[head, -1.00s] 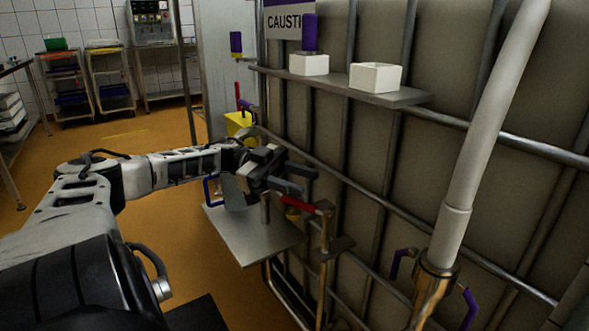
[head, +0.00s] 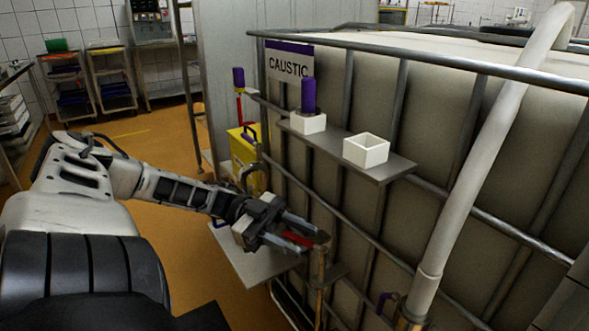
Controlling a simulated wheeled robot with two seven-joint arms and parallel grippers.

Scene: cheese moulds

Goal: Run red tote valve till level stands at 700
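The red valve handle (head: 299,239) sits on a brass pipe fitting (head: 320,268) at the front of the caged tote (head: 420,130). My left gripper (head: 303,238) reaches it from the left, with a finger on either side of the red handle. The fingers hide part of the handle, and I cannot tell whether they press on it. A level reading of the tote cannot be made out. My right gripper is out of view.
A shelf (head: 392,176) on the tote holds an open white box (head: 366,149) and a white block (head: 308,123) with a purple cylinder. A grey plate (head: 250,265) lies below my gripper. A thick pale hose (head: 470,170) runs down at the right.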

